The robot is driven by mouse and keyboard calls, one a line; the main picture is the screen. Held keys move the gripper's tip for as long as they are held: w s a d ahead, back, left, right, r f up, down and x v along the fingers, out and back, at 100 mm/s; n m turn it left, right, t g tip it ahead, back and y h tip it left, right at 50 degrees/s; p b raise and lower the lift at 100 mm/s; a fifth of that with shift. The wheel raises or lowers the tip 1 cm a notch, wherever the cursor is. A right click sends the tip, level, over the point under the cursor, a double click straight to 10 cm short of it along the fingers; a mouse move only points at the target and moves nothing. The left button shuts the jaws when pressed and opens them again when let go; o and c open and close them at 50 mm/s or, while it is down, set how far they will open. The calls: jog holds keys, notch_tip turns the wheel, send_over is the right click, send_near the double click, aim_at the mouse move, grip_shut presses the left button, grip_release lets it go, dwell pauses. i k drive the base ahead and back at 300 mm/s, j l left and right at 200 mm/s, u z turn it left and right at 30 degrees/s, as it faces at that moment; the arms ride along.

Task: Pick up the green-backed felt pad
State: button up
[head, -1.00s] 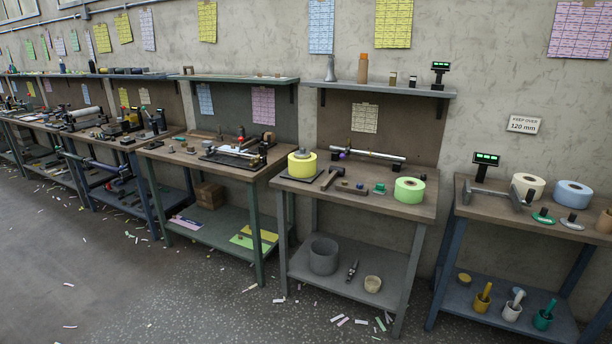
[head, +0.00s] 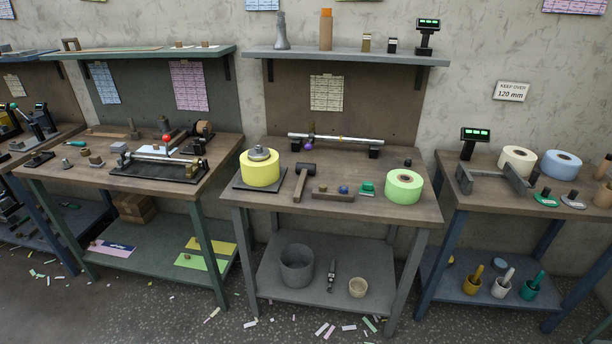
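A small green-backed piece, which looks like the felt pad (head: 366,189), lies on the middle workbench (head: 285,203), just left of the pale green roll (head: 404,187). It is too small for me to make out its felt side. A similar green round piece with a dark knob (head: 546,200) lies on the right workbench (head: 460,204). My gripper is not in view.
Around the pad are a small blue-topped piece (head: 343,190), a wooden bar (head: 333,195), a mallet (head: 303,181) and a yellow roll (head: 259,169). A metal rod (head: 335,140) stands behind. Paper scraps litter the open floor in front.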

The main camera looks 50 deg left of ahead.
aim_at(366, 189)
jog(key=u, duration=1.15)
jog(key=i+j+z, duration=0.1)
jog(key=j, duration=0.25)
jog(key=i+j+z, duration=0.1)
jog(key=j, duration=0.3)
jog(key=i+j+z, duration=0.1)
jog(key=i+j, duration=0.15)
jog(key=j, duration=0.15)
